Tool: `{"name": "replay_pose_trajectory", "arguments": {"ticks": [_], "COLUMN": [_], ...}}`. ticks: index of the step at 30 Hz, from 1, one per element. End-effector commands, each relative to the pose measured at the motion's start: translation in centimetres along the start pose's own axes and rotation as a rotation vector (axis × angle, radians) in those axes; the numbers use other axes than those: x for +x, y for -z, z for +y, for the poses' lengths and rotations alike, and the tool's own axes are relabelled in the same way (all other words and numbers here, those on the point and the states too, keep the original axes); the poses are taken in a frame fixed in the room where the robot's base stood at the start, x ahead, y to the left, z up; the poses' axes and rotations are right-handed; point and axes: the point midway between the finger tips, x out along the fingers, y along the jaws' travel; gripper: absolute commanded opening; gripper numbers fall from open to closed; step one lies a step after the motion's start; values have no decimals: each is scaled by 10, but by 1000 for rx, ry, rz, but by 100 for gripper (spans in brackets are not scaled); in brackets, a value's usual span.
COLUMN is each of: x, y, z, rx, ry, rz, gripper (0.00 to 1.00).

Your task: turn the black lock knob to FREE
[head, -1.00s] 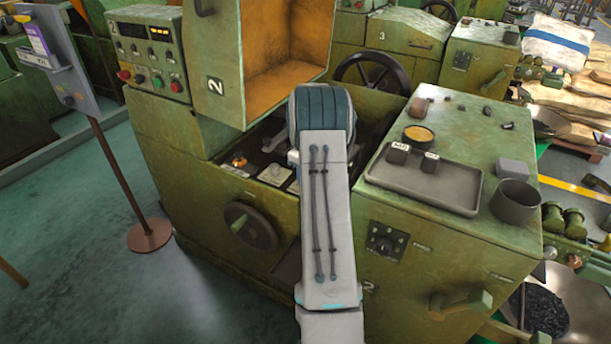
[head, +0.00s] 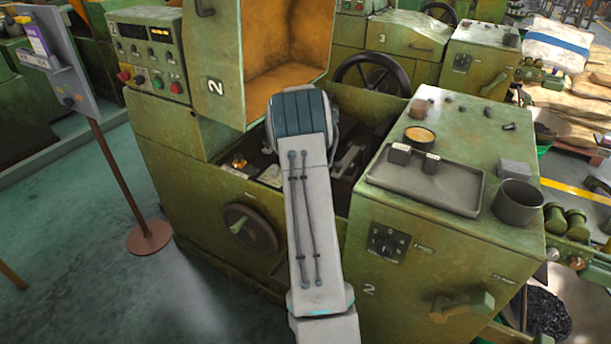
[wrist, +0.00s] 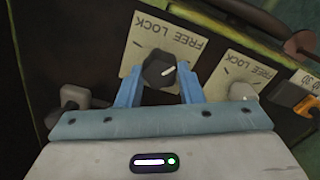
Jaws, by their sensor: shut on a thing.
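The black lock knob (wrist: 158,70) sits on a pale plate (wrist: 185,42) marked FREE and LOCK, whose lettering is upside down in the wrist view. The white line on the knob points right and slightly up in that view. My gripper (wrist: 158,88) has its two blue fingers on either side of the knob, shut on it. In the head view my arm hides the knob and the gripper.
A second FREE LOCK plate (wrist: 228,70) with a pale grey knob (wrist: 242,91) is close on the right. A grey knob (wrist: 75,97) is on the left. In the head view, the raised orange-lined hood (head: 285,55) and the cabinet with a tray (head: 385,183) flank my arm.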

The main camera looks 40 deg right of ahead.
Motion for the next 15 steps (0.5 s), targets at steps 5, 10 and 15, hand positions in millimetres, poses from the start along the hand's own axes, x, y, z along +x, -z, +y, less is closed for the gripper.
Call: {"name": "replay_pose_trajectory", "arguments": {"ticks": [5,10,15], "x": [-1,-1,-1], "y": [1,1,1], "z": [0,0,0], "rx": [166,324,466], "ry": [-1,0,0], "rz": [4,4,4], "gripper": [11,11,11]}}
